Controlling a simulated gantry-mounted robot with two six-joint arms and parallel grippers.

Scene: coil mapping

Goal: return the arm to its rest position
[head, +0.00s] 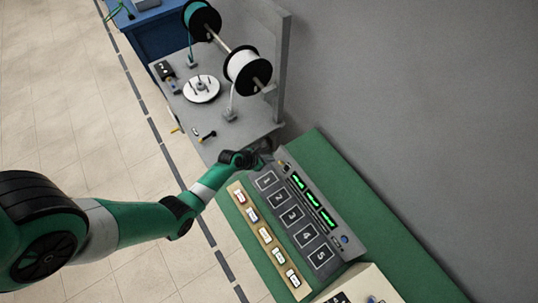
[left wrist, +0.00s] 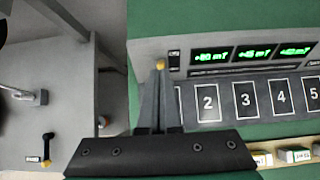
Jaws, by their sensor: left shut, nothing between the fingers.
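My left arm is green and reaches in from the left in the head view. Its left gripper (head: 264,162) is over the far-left corner of the grey numbered panel (head: 337,252), near square 1. In the left wrist view the left gripper's fingers (left wrist: 159,90) are shut together and empty, beside the panel's left end. A small yellow spot (left wrist: 161,63) shows at the fingertips; I cannot tell whether they touch it. My right gripper is not in view.
The panel has numbered squares and green displays (head: 314,200) on a green tabletop (head: 385,235). A tan strip (head: 262,233) holds several small labelled blocks. Behind stands a grey winding bench (head: 235,130) with a white spool (head: 247,70). A grey wall is at right; tiled floor at left is clear.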

